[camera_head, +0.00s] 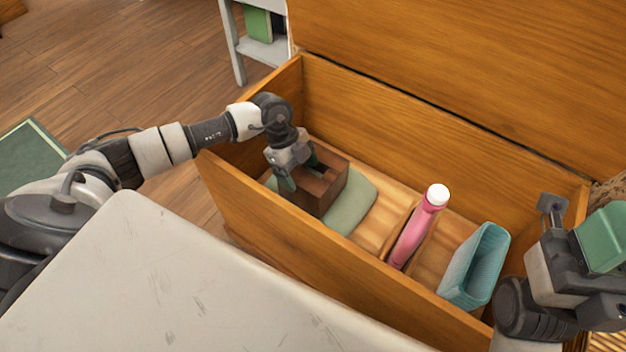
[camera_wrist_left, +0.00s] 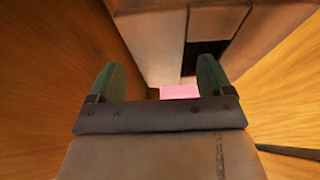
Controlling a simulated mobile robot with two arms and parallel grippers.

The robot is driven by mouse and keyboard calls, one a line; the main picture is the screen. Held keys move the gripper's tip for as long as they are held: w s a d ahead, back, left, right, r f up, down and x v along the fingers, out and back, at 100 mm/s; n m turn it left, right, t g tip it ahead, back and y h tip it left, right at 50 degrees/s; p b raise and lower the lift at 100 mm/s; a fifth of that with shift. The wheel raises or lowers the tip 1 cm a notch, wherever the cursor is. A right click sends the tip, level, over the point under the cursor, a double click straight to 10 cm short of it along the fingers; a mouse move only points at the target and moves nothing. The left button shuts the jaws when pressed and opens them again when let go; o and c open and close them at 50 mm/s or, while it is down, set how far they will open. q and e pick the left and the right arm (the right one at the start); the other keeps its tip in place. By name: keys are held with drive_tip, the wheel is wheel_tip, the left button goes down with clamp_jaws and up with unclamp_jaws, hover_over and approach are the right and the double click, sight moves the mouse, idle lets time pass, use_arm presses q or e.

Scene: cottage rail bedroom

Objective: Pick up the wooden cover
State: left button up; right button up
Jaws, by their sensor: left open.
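The wooden cover (camera_head: 333,187) is a dark brown box with an opening in its top. It sits on a grey-green cushion-like item (camera_head: 352,206) inside the wooden chest. My left gripper (camera_head: 299,172) is open at the cover's upper left side, its green fingertips apart and close to it. In the left wrist view, the cover (camera_wrist_left: 162,45) with its dark opening lies ahead of and partly between the spread fingers (camera_wrist_left: 160,78). Contact cannot be told. My right gripper (camera_head: 585,240) is at the right edge, partly cut off; its jaw state is unclear.
The open chest (camera_head: 262,215) has its lid (camera_head: 480,60) raised behind. A pink bottle (camera_head: 412,235) with a white cap leans beside a low divider. A teal bin (camera_head: 470,270) stands farther right. A white shelf (camera_head: 236,45) is behind the chest.

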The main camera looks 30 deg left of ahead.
use_arm(q)
drive_tip(key=shift+b+x, duration=0.5)
drive_tip(key=shift+x, duration=0.9)
drive_tip(key=shift+s+a, duration=0.1)
drive_tip(key=shift+c, duration=0.2)
drive_tip(key=shift+r, duration=0.1)
drive_tip(key=c, duration=1.1)
